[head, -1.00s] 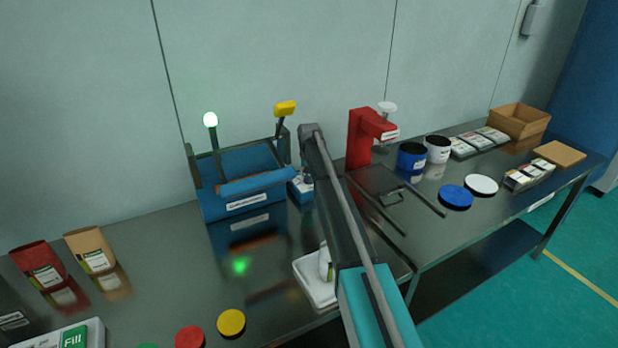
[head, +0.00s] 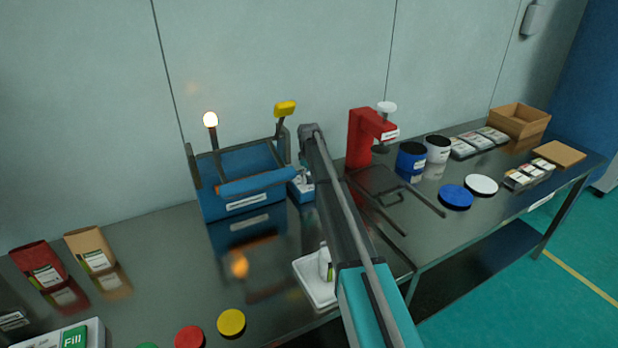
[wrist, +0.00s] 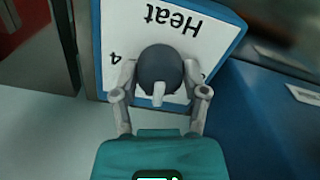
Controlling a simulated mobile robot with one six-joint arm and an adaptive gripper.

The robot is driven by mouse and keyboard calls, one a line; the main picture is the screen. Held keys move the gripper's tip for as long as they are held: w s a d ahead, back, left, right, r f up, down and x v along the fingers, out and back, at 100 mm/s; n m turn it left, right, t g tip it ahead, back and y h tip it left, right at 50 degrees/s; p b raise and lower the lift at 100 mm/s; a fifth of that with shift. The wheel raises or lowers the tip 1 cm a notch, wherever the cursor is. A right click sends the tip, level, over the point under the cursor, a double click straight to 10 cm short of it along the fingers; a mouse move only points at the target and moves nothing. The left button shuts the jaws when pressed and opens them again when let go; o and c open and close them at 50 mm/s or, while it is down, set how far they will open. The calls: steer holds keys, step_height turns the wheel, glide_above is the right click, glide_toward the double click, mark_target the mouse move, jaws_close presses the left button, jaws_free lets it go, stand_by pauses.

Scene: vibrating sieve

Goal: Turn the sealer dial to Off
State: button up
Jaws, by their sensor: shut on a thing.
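The dial (wrist: 158,66) is a round dark grey knob with a pale pointer, which points toward the bottom of the wrist view. It sits on a white, blue-edged panel (wrist: 125,23) that reads "Heat" upside down, with a "4" at the left and a partly hidden mark at the right. My gripper (wrist: 160,74) is shut on the dial, one finger on each side.
A red press (head: 358,140) stands to the right of my arm. A white tray (head: 310,287) with a bottle (head: 324,262) lies close to my arm's left. Yellow (head: 231,322) and red lids (head: 189,337) lie in front. The table between the pouches and sealer is clear.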

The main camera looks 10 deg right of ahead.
steer(key=n, duration=1.4)
stand_by(0.5)
steer(key=o, duration=1.2)
steer(key=shift+c, duration=0.2)
